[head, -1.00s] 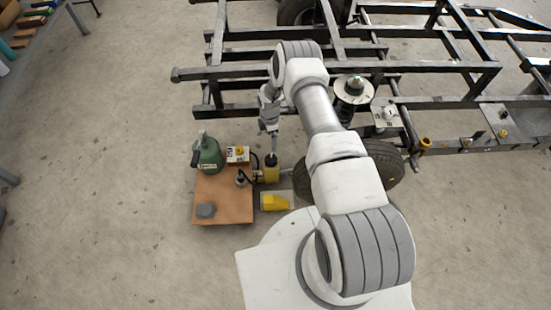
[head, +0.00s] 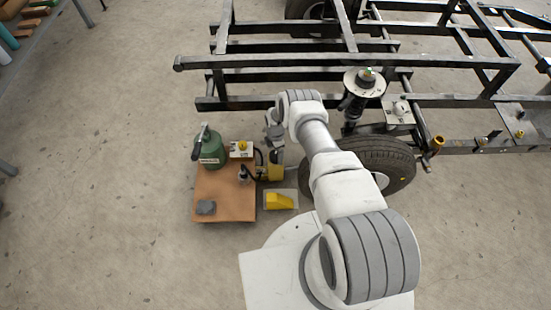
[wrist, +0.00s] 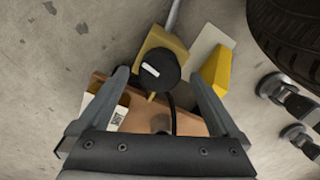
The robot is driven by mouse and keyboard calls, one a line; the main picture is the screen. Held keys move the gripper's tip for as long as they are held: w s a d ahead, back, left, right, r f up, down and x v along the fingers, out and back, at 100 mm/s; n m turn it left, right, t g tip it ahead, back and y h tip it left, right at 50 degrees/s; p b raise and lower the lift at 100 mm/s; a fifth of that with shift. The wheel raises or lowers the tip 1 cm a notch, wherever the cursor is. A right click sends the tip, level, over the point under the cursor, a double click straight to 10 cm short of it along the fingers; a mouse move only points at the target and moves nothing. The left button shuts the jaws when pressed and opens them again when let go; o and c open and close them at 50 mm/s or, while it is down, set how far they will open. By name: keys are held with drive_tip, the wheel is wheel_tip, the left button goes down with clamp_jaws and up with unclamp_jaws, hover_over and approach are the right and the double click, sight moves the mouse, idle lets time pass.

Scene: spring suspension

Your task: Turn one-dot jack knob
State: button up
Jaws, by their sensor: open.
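A yellow jack (head: 276,172) stands at the right edge of the brown board in the head view, partly hidden under my gripper. In the wrist view the yellow jack body (wrist: 176,42) carries a round black cap or knob (wrist: 160,70) with a small white mark. I cannot tell whether that mark is one dot. My gripper (wrist: 158,76) is open, with one finger on each side of the black knob in the picture. I cannot tell how far above it the fingers are. In the head view my gripper (head: 277,148) is over the jack.
The brown board (head: 225,208) holds a green container (head: 210,150), a white box with a yellow top (head: 241,149) and a grey block (head: 206,207). A yellow wedge (head: 279,202) lies on a pale plate right of the board. A tyre (head: 380,162) and dark frame stand close right.

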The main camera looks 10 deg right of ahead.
drive_tip(key=shift+f+b, duration=0.45)
drive_tip(key=shift+f, duration=1)
drive_tip(key=c, duration=1.4)
drive_tip(key=shift+m, duration=0.4)
